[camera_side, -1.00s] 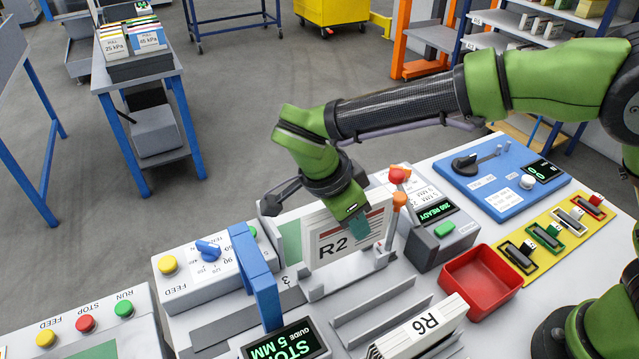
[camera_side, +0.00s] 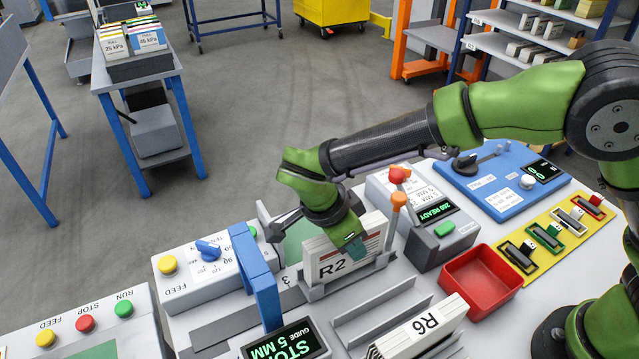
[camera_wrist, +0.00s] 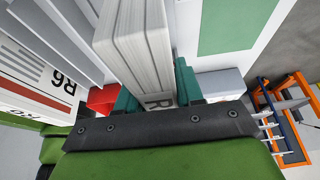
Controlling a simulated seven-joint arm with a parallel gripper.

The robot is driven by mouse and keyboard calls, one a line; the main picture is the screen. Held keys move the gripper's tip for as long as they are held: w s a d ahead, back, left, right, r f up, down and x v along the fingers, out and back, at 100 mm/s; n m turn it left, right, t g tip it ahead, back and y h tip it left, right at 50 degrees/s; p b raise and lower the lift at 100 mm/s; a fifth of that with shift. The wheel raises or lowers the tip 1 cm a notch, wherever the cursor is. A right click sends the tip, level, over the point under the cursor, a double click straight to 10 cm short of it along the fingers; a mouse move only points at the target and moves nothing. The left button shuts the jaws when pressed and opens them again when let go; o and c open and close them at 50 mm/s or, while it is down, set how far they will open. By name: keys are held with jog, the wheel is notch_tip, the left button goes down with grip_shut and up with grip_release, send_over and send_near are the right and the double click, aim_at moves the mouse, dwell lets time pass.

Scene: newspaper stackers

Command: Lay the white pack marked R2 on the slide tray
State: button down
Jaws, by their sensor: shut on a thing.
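The white pack marked R2 (camera_side: 332,265) stands upright or slightly tilted at the grey holder (camera_side: 315,293) in the middle of the bench in the side view. Its lower edge is partly hidden by the holder, so I cannot tell whether it touches the bottom. My gripper (camera_side: 354,246) is shut on the pack from above. The wrist view shows the pack (camera_wrist: 135,40) between teal fingers (camera_wrist: 158,88). A grey flat track (camera_side: 235,320) runs at the left by a blue arch (camera_side: 262,280); I cannot tell which part is the slide tray.
A second white pack marked R6 (camera_side: 425,330) stands in front. A red bin (camera_side: 482,280) and a console with a green button (camera_side: 444,229) stand to the right. An orange-topped post (camera_side: 399,200) rises close to the R2 pack's right end.

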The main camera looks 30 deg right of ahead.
jog(key=shift+f, duration=0.5)
jog(key=c, duration=0.6)
grip_release()
jog(key=shift+c, duration=0.2)
jog(key=shift+f, duration=0.1)
